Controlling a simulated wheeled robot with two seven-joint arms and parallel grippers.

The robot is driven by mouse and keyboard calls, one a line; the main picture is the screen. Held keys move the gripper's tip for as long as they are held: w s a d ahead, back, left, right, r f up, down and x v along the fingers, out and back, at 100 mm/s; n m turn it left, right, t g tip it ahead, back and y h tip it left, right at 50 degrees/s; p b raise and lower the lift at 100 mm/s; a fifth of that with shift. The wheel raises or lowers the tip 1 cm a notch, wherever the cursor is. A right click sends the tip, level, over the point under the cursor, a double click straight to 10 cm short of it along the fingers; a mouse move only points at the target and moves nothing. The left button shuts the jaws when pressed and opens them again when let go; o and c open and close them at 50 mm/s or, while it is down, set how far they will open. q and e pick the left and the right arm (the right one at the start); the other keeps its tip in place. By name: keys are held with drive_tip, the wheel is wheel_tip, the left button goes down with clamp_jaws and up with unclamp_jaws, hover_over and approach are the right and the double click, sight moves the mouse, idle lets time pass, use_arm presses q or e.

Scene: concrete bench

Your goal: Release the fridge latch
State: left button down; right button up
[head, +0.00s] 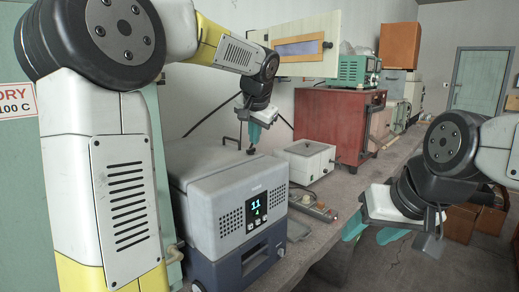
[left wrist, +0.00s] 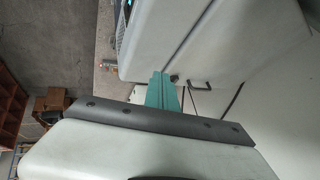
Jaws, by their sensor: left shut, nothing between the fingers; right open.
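The fridge (head: 225,190) is a grey box with a dark blue lower front (head: 240,262) and a lit display (head: 254,207). It stands on the concrete bench; its grey lid also shows in the left wrist view (left wrist: 215,35). My left gripper (head: 252,142) is shut and empty above the lid's back right part. A small dark piece (head: 251,151) is just below its fingertips; I cannot tell whether it is the latch or whether they touch. In the left wrist view my teal fingers (left wrist: 162,88) are close to a dark bent handle (left wrist: 202,86). My right gripper (head: 368,232) is open and empty, right of the fridge.
A white box (head: 306,160) and a power strip (head: 313,207) lie right of the fridge on the bench (head: 340,190). A red cabinet (head: 335,120) carries a green instrument (head: 358,70) farther back. An open wall cabinet door (head: 305,48) hangs above.

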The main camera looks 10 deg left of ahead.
use_arm(q)
drive_tip(key=w+d, duration=0.2)
drive_tip(key=w, duration=0.4)
drive_tip(key=shift+f+m+t+y, duration=0.2)
drive_tip(key=shift+m+t+y, duration=0.1)
drive_tip(key=shift+m, duration=0.1)
approach(252, 154)
drive_tip(key=f, duration=0.1)
drive_tip(key=d+f, duration=0.1)
drive_tip(key=f, duration=0.1)
drive_tip(key=d+f, duration=0.1)
drive_tip(key=shift+w+d+f, duration=0.15)
drive_tip(key=shift+w+d, duration=0.1)
drive_tip(key=shift+w, duration=0.1)
drive_tip(key=w+a, duration=0.2)
drive_tip(key=shift+w+a+f, duration=0.1)
drive_tip(key=shift+a+f, duration=0.05)
drive_tip(key=shift+a, duration=0.2)
drive_tip(key=shift+w+a, duration=0.25)
drive_tip(key=shift+a, duration=0.05)
